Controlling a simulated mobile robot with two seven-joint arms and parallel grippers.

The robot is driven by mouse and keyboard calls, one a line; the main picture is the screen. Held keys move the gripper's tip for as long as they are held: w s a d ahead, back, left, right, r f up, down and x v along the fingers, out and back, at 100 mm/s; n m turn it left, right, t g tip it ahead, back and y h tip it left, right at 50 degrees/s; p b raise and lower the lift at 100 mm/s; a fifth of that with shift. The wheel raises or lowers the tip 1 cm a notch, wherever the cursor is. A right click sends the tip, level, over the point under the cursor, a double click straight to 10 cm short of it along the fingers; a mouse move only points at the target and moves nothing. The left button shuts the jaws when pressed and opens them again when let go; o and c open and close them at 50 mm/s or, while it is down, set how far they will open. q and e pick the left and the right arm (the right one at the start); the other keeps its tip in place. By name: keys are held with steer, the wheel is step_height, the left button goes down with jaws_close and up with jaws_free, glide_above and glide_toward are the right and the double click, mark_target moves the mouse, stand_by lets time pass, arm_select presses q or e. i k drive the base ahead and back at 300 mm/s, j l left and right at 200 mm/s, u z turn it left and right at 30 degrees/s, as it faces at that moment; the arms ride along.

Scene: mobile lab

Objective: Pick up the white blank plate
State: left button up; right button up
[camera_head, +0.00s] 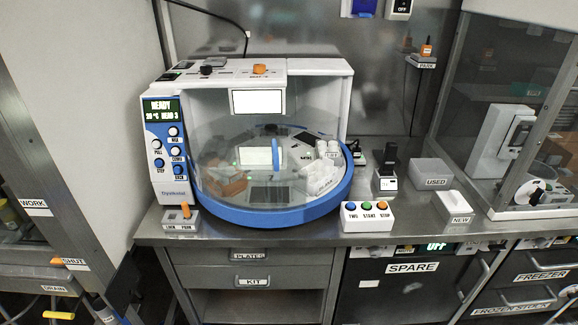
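Neither of my grippers is in view. A pale rectangular piece that looks like a plate (256,157) shows inside the blue-rimmed round machine (270,217), behind its clear cover. I cannot tell whether it is the white blank plate. A drawer labelled PLATES (285,254) is shut below the counter, so its inside is hidden.
A white button box (367,216) stands at the counter's front edge, and a small lock switch (181,217) at the left. A dark device (386,170) stands behind the button box. A glass enclosure (520,110) bounds the right side. The KIT drawer (252,282) is shut.

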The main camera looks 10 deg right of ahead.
mark_target(313, 178)
steer(key=i+l+z, duration=0.1)
steer(key=l+z, duration=0.2)
steer(key=i+l+z, duration=0.25)
steer(key=l, duration=0.15)
steer(key=i+l+z, duration=0.1)
steer(key=l+z, duration=0.2)
